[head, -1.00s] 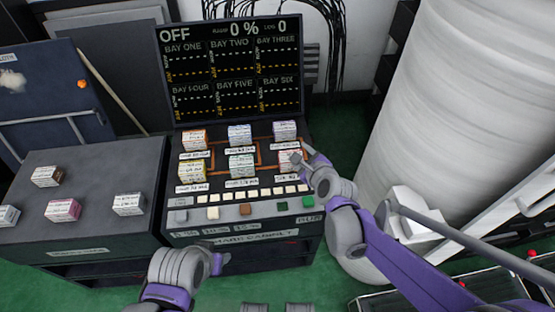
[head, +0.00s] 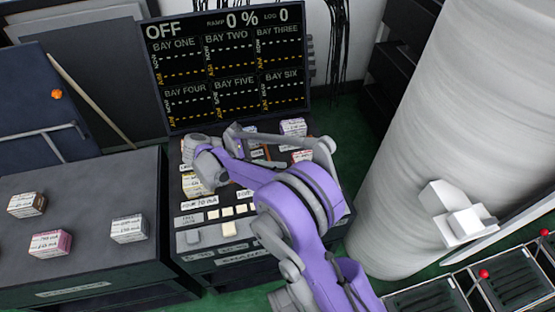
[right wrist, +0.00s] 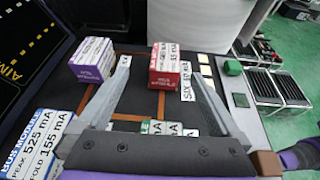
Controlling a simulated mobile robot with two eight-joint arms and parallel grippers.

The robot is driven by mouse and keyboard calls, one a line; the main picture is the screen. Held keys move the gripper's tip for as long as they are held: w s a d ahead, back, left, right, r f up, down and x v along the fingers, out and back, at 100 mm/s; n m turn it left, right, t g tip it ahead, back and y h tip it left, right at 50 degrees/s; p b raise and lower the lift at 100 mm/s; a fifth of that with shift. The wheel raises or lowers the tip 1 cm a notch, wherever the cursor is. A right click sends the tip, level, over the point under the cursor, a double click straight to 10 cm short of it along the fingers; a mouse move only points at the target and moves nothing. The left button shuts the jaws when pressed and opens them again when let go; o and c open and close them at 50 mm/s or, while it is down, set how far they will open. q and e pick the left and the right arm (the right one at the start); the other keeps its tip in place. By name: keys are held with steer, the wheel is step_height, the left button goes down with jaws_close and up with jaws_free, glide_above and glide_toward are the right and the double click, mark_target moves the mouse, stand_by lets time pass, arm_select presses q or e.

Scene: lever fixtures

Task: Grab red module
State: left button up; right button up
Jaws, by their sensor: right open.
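The red module (right wrist: 170,66) is a small box with a white printed label, on the dark panel ahead of my right gripper in the right wrist view. In the head view only part of the red module (head: 301,156) shows past my right arm, at the right of the panel's lower row. My right gripper (right wrist: 161,75) is open and empty. Its two fingers point toward the red module, with the module framed between the tips; I cannot tell whether they touch it. In the head view my right gripper (head: 272,148) is partly hidden by its own arm. My left gripper is out of view.
A purple-and-white module (right wrist: 92,59) stands left of the red one; it also shows in the head view (head: 293,127). A yellow module (head: 195,185) stands at the panel's left. The screen (head: 232,65) rises behind. The side table (head: 75,205) holds several modules.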

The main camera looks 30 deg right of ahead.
steer(key=shift+s+a+f+g, duration=0.15)
steer(key=shift+s+f+g, duration=0.05)
steer(key=shift+s+g, duration=0.1)
steer(key=shift+s+d+f, duration=0.1)
steer(key=shift+d+f, duration=0.05)
steer(key=shift+d, duration=0.2)
steer(key=b+x, duration=0.1)
steer(key=x, duration=0.4)
steer(key=shift+a, duration=0.1)
steer(key=b+x, duration=0.1)
steer(key=x, duration=0.4)
steer(key=shift+f, duration=0.25)
steer(key=c, duration=1.5)
steer(key=shift+r, duration=0.15)
